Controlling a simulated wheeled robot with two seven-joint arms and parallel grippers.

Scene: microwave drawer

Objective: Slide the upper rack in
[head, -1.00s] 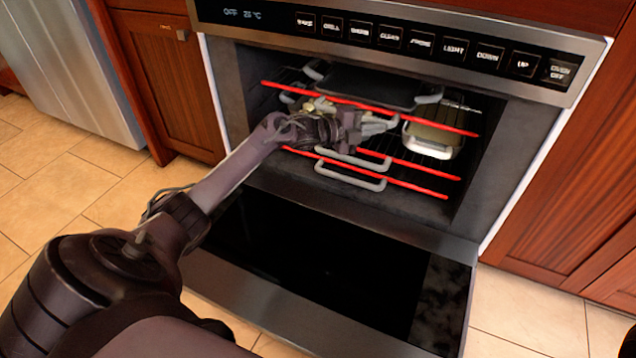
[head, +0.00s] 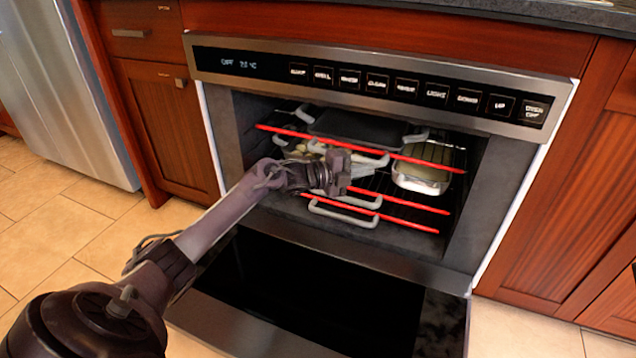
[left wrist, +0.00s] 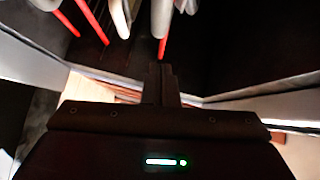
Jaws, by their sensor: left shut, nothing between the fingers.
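The upper rack (head: 420,162) is in the open oven, with a red front bar and a grey loop handle (head: 372,157) below the bar. It carries a dark tray. My left gripper (head: 354,172) is shut and empty, in front of the oven cavity at the upper rack's handle. In the head view, its hand covers part of the handle, and I cannot tell whether it touches it. In the left wrist view, the shut fingers (left wrist: 161,82) point towards red bars and pale handles. My right gripper is out of view.
Lower racks with red bars (head: 412,205) and grey handles (head: 342,214) sit close below. A dark tray (head: 358,126) and a metal pan (head: 423,176) are inside the oven. The lowered door (head: 300,285) extends out below the arm. Cabinets flank the oven.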

